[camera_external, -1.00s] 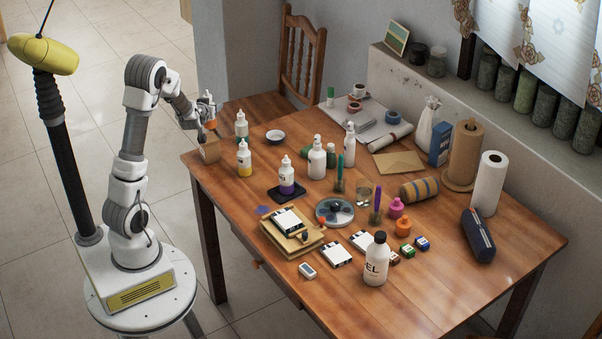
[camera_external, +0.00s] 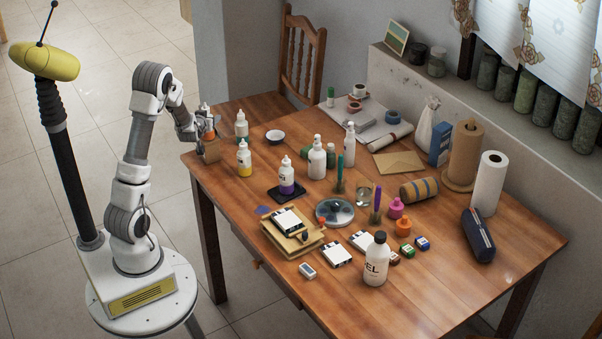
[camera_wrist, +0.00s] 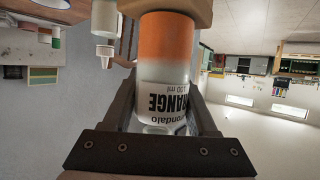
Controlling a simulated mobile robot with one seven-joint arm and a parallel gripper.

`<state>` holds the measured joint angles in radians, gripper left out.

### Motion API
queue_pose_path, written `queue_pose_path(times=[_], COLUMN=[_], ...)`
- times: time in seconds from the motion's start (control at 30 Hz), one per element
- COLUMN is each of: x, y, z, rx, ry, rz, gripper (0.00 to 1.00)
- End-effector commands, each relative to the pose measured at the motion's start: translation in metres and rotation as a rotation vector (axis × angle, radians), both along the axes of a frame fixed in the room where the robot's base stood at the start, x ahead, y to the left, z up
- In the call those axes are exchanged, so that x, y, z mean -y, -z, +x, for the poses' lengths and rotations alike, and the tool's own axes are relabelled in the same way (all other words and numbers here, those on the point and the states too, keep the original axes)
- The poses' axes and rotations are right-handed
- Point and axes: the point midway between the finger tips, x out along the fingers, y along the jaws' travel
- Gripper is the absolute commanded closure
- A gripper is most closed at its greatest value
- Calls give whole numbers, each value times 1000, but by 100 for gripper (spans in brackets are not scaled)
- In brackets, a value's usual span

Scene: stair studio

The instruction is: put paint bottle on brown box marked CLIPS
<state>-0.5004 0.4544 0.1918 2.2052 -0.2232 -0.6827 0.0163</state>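The paint bottle, white with an orange lower part (camera_external: 210,135), stands upright over the small brown box (camera_external: 210,153) at the table's far left corner. The wrist view is upside down; there the bottle (camera_wrist: 167,62) reads "ORANGE" and its base meets the box's edge (camera_wrist: 185,10), seemingly touching it. My gripper (camera_external: 203,128) is at the bottle from the left. In the wrist view my gripper's fingers (camera_wrist: 163,82) lie against both sides of the bottle, shut on it. The box's marking cannot be read.
A white bottle (camera_external: 242,125) and a yellow-based bottle (camera_external: 244,160) stand just right of the box. A purple-based bottle (camera_external: 287,180) stands on a dark pad. The left table edge is close to the box.

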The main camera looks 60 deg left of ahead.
Motion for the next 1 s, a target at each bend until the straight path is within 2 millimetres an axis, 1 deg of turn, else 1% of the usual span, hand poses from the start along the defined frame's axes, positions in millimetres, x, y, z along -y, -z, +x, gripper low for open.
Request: queue_pose_path(times=[0.03,0.13,0.17,0.43,0.57,0.67,1.0], x=[0,0,0,0,0,10,58], y=[0,0,0,-1,-6,-10,-37], z=[0,0,0,0,0,-8,-49], rx=[0,0,0,0,0,1,2], ry=[0,0,0,0,-1,1,1], rz=[0,0,0,0,0,1,0], gripper=[33,15,12,12,12,12,12])
